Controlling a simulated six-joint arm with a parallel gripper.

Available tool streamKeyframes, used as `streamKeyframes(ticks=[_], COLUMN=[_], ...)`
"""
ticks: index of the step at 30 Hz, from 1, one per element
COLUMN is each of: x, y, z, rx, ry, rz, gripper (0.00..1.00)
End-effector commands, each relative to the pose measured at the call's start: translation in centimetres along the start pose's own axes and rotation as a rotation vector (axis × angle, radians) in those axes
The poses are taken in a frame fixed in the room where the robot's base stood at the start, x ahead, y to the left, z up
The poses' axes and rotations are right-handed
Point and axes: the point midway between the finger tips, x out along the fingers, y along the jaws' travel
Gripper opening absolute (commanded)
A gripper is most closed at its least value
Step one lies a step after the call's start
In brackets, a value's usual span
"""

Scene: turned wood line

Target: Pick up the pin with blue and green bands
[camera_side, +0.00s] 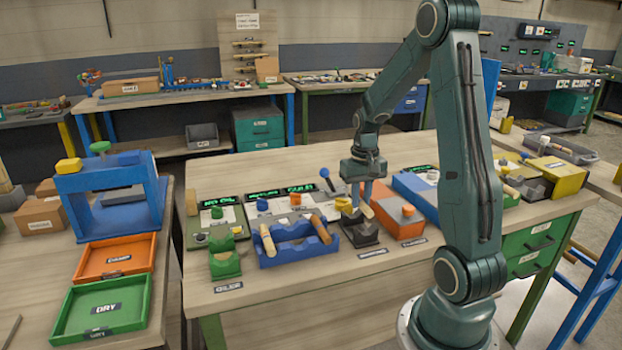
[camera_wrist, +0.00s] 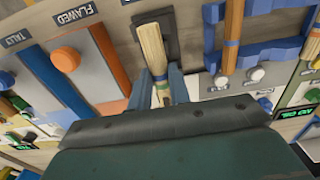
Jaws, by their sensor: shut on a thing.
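My gripper (camera_wrist: 162,88) is shut on a pale wooden pin (camera_wrist: 152,46), with one finger on each side of it. A dark band and a yellowish-green part show on the pin near the fingers; the band's exact colour is hard to tell. In the side view my gripper (camera_side: 362,192) points down over a dark block (camera_side: 362,235), with the pin (camera_side: 366,211) tilted at its tips. I cannot tell whether the pin touches the block. Another wooden pin (camera_wrist: 236,20) with a bluish band lies in the blue rack (camera_side: 290,253).
An orange box (camera_side: 398,216) stands close to the right of my gripper, and a green block (camera_side: 225,264) is left of the rack. Orange (camera_side: 112,265) and green (camera_side: 75,320) trays lie on the left table. The bench's front strip is mostly clear.

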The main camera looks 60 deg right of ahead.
Motion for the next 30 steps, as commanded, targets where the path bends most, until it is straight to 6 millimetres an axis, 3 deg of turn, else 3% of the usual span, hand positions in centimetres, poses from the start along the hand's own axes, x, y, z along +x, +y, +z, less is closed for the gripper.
streamKeyframes(ticks=[15,21,30], x=[-11.0,-13.5,-14.6], y=[0.0,0.0,0.0], z=[-0.1,0.0,0.0], rx=[0.0,0.0,0.0], ry=[0.004,0.002,-0.001], rz=[0.0,0.0,0.0], gripper=[0.0,0.0,0.0])
